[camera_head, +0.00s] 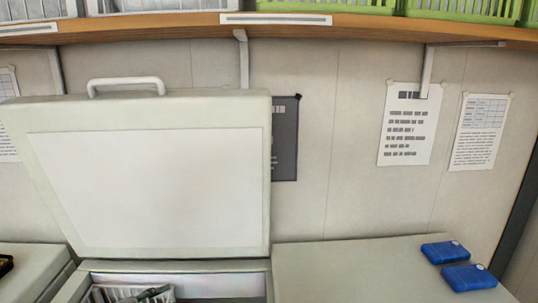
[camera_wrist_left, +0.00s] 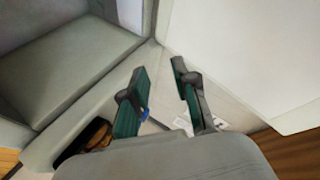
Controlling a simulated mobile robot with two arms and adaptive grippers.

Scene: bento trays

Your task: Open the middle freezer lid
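The middle freezer lid (camera_head: 155,185) stands raised in the head view, its pale inner panel facing me. Its white handle (camera_head: 126,84) is at the top edge. Below it the freezer opening (camera_head: 225,285) shows, with part of a white basket (camera_head: 105,293) and dark grey shapes inside that I cannot make out. My left gripper (camera_wrist_left: 159,68) shows in the left wrist view, its two dark green fingers apart with nothing between them. A large white panel, probably the raised lid (camera_wrist_left: 250,60), is to its right there. My right gripper is in neither view.
A closed lid (camera_head: 350,265) to the right carries two blue packs (camera_head: 468,277). Another closed lid (camera_head: 30,260) is at the left. A wooden shelf (camera_head: 300,28) with baskets runs above the raised lid. Papers (camera_head: 408,125) hang on the wall.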

